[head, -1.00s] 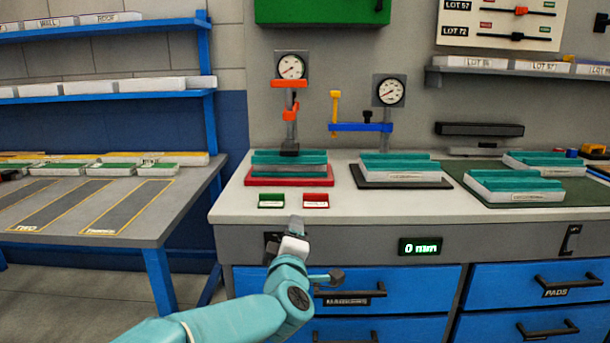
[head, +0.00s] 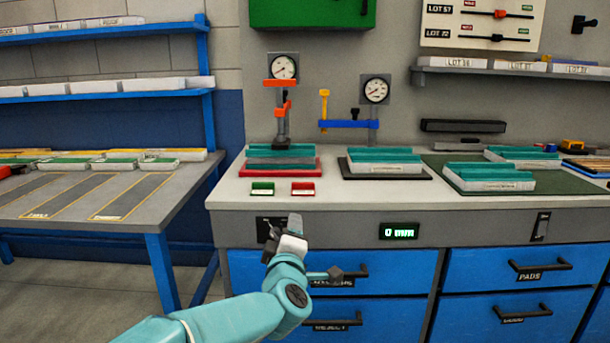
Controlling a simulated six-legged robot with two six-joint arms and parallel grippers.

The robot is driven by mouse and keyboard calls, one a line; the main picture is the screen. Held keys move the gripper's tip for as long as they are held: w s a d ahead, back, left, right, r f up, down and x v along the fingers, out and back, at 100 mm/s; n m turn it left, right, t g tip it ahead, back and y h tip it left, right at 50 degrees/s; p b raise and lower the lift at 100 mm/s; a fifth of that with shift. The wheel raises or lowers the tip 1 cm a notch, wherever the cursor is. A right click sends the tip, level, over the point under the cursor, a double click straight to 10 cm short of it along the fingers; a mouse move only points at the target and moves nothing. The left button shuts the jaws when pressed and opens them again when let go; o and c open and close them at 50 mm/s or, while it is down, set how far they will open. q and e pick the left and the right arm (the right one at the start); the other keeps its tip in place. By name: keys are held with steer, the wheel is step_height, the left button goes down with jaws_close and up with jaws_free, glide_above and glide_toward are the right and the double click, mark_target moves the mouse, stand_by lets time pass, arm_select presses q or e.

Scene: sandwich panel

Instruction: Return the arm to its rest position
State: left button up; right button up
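My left arm (head: 255,308), teal with a pale wrist, reaches in from the bottom left. My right gripper is not in view.
The white workbench (head: 330,203) carries teal-topped panels on a red base (head: 306,172), a black mat (head: 425,176) and a green mat (head: 560,186). Blue drawers (head: 395,278) are below; a grey table (head: 125,235) stands left.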

arm_select(q)
steer(key=w+a+f+g+y+p, duration=0.2)
steer(key=a+f+g+p, duration=0.15)
steer(key=a+p, duration=0.7)
steer(key=s+a+f+m+g+h+p, duration=0.1)
steer(key=s+a+f+m+g+p, duration=0.3)
steer(key=s+f+p, duration=0.6)
steer(key=s+d+f+m+g+h+p, duration=0.1)
steer(key=s+f+m+g, duration=0.1)
steer(key=s, duration=0.9)
steer(key=s+d+f+m+g+h+p, duration=0.1)
steer(key=s+d+f+m+g+h, duration=0.1)
steer(key=s, duration=0.8)
steer(key=s+d+f+m+g+h+p, duration=0.1)
steer(key=s+f+m+g, duration=0.3)
steer(key=s, duration=0.7)
steer(key=shift+s+d+f+g+h+p, duration=0.3)
steer(key=shift+d+f+g+h, duration=0.2)
steer(key=shift+d+f+g, duration=0.45)
